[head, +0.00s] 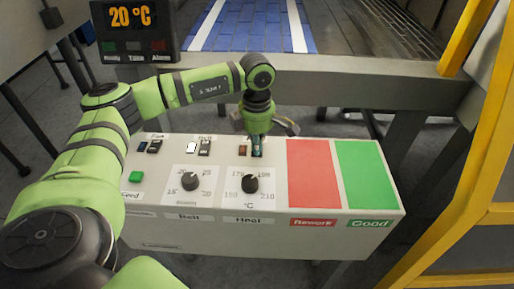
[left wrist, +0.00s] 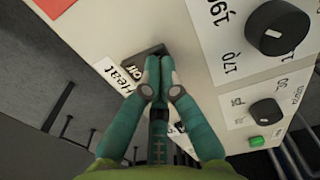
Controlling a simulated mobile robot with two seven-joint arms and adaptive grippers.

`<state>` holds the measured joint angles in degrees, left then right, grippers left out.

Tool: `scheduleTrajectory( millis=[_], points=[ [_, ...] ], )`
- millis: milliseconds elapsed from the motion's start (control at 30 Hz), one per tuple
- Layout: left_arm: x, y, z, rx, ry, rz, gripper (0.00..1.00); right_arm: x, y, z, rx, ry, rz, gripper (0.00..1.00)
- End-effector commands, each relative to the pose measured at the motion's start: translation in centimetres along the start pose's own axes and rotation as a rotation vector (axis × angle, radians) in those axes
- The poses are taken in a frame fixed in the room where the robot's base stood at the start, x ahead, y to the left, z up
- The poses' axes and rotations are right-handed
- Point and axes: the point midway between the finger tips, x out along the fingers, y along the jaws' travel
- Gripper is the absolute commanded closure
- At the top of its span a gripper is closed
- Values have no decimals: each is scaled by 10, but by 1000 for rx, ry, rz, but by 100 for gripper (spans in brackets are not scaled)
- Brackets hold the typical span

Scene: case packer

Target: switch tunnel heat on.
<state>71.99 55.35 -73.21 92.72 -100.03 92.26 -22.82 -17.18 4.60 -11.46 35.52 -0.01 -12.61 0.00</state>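The Heat switch is a small dark rocker on the white control panel (head: 220,228), largely hidden by my left gripper (head: 257,146) in the head view. In the left wrist view the black switch (left wrist: 141,57) lies beside a white label reading Heat (left wrist: 127,77). My left gripper (left wrist: 158,64) is shut and empty, its teal fingertips together at the switch, seemingly touching it. I cannot tell which way the rocker is tipped. The indicator (head: 242,150) left of the switch looks dark reddish and unlit. My right gripper is not in view.
The Heat dial (head: 250,184) and Belt dial (head: 190,181) sit below the switches. The belt lamp (head: 191,147) is bright white. A display (head: 133,18) reads 20 °C. A red Rework pad (head: 314,175) and green Good pad (head: 366,175) lie right. A yellow frame (head: 440,200) stands far right.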

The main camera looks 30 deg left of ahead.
Motion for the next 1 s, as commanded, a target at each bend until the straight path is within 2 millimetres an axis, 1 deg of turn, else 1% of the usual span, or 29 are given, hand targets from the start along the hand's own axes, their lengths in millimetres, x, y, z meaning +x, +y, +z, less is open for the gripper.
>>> scheduleTrajectory(
  millis=[200,367,1000],
  points=[
    [4,0,0,0,0,0,100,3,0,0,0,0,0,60],
    [1,0,0,0,0,0,100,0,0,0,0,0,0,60],
    [-50,0,0,0,-1,1,100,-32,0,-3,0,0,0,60]
  ],
)
